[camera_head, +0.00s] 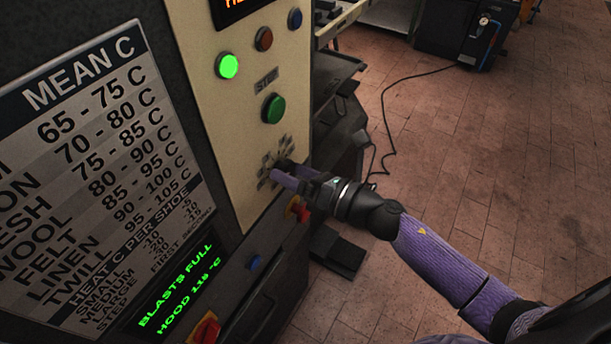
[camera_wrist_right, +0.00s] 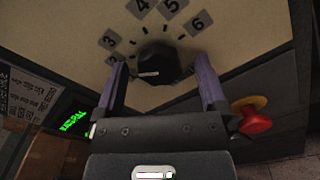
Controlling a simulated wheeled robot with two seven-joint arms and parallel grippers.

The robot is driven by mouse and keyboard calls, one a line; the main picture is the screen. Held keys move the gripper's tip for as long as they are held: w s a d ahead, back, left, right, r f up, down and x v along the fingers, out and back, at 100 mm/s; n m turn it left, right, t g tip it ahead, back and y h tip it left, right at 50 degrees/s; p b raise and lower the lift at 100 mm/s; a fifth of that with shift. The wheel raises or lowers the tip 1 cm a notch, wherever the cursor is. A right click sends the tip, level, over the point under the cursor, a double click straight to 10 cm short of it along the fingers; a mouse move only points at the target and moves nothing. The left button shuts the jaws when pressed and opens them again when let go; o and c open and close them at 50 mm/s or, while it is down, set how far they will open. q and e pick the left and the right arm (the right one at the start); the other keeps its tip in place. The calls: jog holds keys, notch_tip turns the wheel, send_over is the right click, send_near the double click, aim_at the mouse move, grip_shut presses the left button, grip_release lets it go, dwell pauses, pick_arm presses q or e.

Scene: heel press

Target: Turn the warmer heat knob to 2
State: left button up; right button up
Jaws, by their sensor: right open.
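The black heat knob (camera_wrist_right: 160,66) sits on the cream panel in the right wrist view, ringed by tick marks and number tags. Tags 3 (camera_wrist_right: 108,40), 4 (camera_wrist_right: 140,7), 5 (camera_wrist_right: 170,4) and 6 (camera_wrist_right: 198,22) are legible; a lower left tag (camera_wrist_right: 110,61) is partly hidden by a finger. A short white mark lies on the knob's lower left face, running nearly level. My right gripper (camera_head: 282,172) is open at the dial, its purple fingers on either side of the knob with gaps, and it covers much of the dial in the head view. My left gripper is out of view.
A red knob on a yellow base (camera_wrist_right: 253,118) is close beside the right finger. Above the dial are a green button (camera_head: 273,108) and a lit green lamp (camera_head: 227,66). A green-text display (camera_head: 180,285) is lower left. Brick floor is open to the right.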

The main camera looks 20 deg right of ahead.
jog(key=v, duration=0.9)
jog(key=shift+s+d, duration=0.15)
